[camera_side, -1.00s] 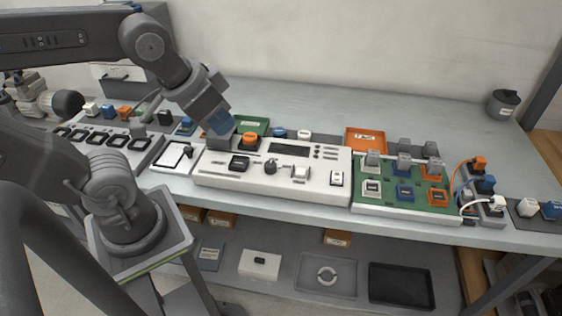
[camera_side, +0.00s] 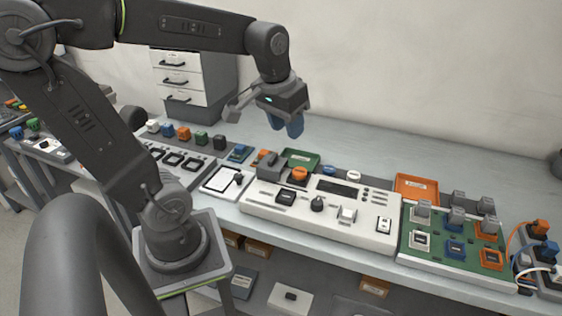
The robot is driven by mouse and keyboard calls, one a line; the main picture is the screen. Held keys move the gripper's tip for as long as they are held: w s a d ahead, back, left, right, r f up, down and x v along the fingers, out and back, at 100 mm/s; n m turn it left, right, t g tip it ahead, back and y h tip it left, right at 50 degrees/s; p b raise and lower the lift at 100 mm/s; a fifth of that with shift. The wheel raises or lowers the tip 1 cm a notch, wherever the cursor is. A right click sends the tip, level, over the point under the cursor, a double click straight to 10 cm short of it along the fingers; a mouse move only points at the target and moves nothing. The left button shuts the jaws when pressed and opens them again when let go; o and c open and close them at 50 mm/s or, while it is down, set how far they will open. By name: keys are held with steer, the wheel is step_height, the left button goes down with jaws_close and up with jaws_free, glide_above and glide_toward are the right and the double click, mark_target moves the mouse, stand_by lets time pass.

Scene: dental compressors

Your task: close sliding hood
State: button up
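A white control panel (camera_side: 262,205) lies on the bench. A dark grey block-shaped cover (camera_side: 268,166), which looks like the sliding hood, sits at its back left corner. An orange round button (camera_side: 300,173) shows uncovered just right of the cover. My gripper (camera_side: 287,127) hangs in the air above and behind the panel, clear of the cover. Its blue-tipped fingers point down, with nothing seen between them. They overlap in this view, so their opening cannot be judged.
A green tray (camera_side: 301,157) lies behind the panel and an orange tray (camera_side: 417,186) to its right. A green board with several connectors (camera_side: 443,239) adjoins the panel's right end. A tablet-like white board (camera_side: 226,183) lies left. The back of the bench is clear.

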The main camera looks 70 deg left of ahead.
mark_target(273, 157)
steer(key=w+a+f+n+g+h, duration=0.1)
steer(key=a+f+n, duration=0.1)
steer(key=a, duration=0.5)
steer(key=w+a+f+n+g, duration=0.1)
steer(key=a+n+g, duration=0.15)
steer(key=a, duration=0.35)
steer(key=shift+t, duration=0.35)
step_height(273, 157, down, 14)
steer(key=shift+a+r, duration=0.1)
jaws_close()
